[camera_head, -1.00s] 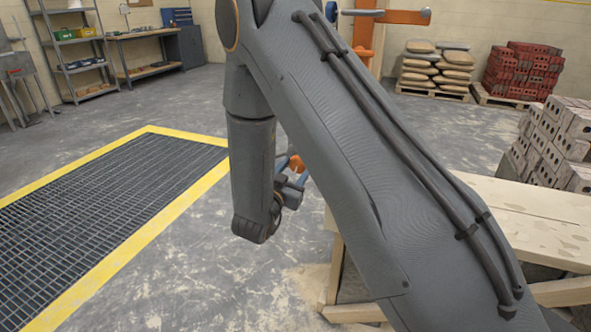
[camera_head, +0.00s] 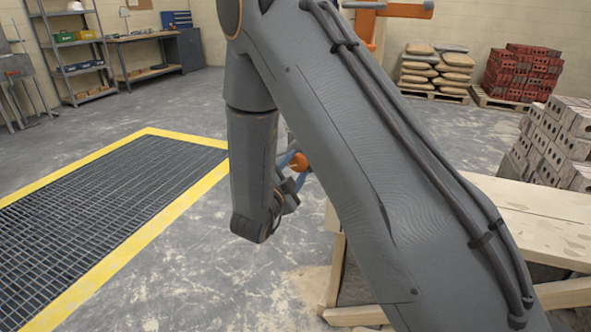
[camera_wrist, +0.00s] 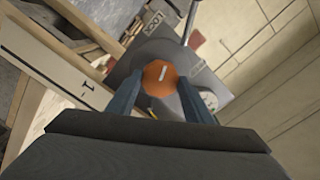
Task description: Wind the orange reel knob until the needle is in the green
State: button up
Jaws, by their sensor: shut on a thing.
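The orange reel knob (camera_wrist: 160,75) sits between the two blue fingers of my gripper (camera_wrist: 159,84) in the wrist view. It is faceted, with a pale line on its face. My gripper is shut on it. Behind it is a grey round part on a grey plate (camera_wrist: 222,88). In the head view the knob (camera_head: 299,162) shows small beside my arm, which hides most of the gripper and what lies behind. A pale spot beside the right finger may be part of a dial. I cannot make out a needle or a green zone.
A plate marked LOCK (camera_wrist: 153,20) and a thin metal rod (camera_wrist: 190,22) are close to the knob in the wrist view. A wooden bench (camera_head: 520,205) and stacked bricks (camera_head: 560,145) stand at the right. The floor beside the yellow-edged grate (camera_head: 110,200) is clear.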

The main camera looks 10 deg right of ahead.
jog(key=shift+s+f+m, duration=0.1)
jog(key=shift+m, duration=0.4)
jog(key=o, duration=1)
jog(key=shift+o, duration=0.2)
jog(key=v, duration=0.7)
jog(key=shift+s+a, duration=0.2)
jog(key=shift+s, duration=0.1)
